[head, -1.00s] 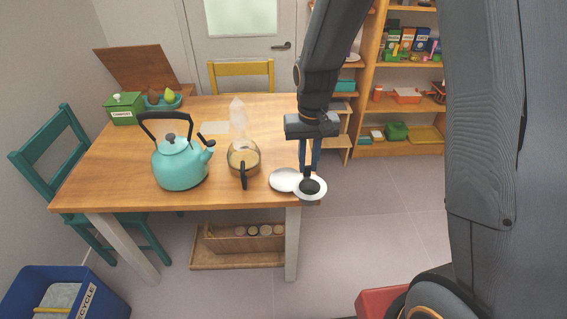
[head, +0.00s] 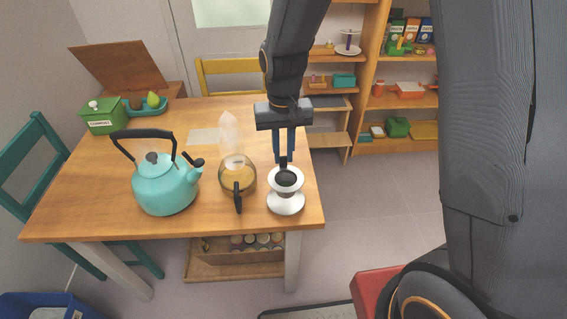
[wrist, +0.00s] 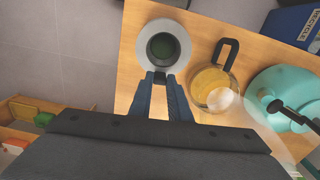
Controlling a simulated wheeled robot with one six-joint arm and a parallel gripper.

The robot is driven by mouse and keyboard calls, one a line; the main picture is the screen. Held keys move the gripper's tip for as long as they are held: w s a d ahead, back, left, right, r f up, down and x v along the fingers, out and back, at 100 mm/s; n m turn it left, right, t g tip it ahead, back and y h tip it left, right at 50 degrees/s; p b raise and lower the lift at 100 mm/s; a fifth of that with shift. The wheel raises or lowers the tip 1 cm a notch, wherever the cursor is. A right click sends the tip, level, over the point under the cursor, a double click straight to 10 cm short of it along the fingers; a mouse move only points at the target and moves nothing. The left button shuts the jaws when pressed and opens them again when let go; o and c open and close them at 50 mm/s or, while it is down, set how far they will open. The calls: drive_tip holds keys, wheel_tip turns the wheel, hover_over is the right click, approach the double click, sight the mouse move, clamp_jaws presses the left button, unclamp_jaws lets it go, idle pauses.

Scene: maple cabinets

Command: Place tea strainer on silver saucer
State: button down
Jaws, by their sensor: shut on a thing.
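The tea strainer, a pale rimmed ring with a dark bowl (head: 287,180), hangs from my gripper (head: 285,160), which is shut on its short dark handle. In the head view it overlaps the back part of the silver saucer (head: 286,207), near the table's front right corner. The saucer's front shows below the strainer; its back is hidden. In the wrist view, the strainer's dark bowl (wrist: 163,47) lies just beyond my fingertips (wrist: 160,78), with a pale ring around it. I cannot tell whether the strainer touches the saucer.
A glass teapot (head: 238,178) with a dark handle stands left of the saucer. A turquoise kettle (head: 166,188) is farther left. A clear pointed object (head: 229,133) stands behind the teapot. The wooden table's (head: 90,205) right edge is close to the saucer.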

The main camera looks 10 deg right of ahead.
drive_tip(key=shift+f+p, duration=0.35)
drive_tip(key=shift+f, duration=1.65)
drive_tip(key=shift+f, duration=0.2)
drive_tip(key=c, duration=1.7)
unclamp_jaws()
drive_tip(key=shift+o, duration=0.2)
wheel_tip(320, 180, up, 12)
drive_tip(key=shift+b, duration=1.15)
drive_tip(key=s+d+f+t, duration=0.1)
drive_tip(key=s+d+f, duration=0.2)
drive_tip(key=s+d, duration=0.8)
drive_tip(key=shift+s+d+m, duration=0.3)
drive_tip(key=shift+s+d, duration=0.1)
drive_tip(key=shift+d, duration=0.6)
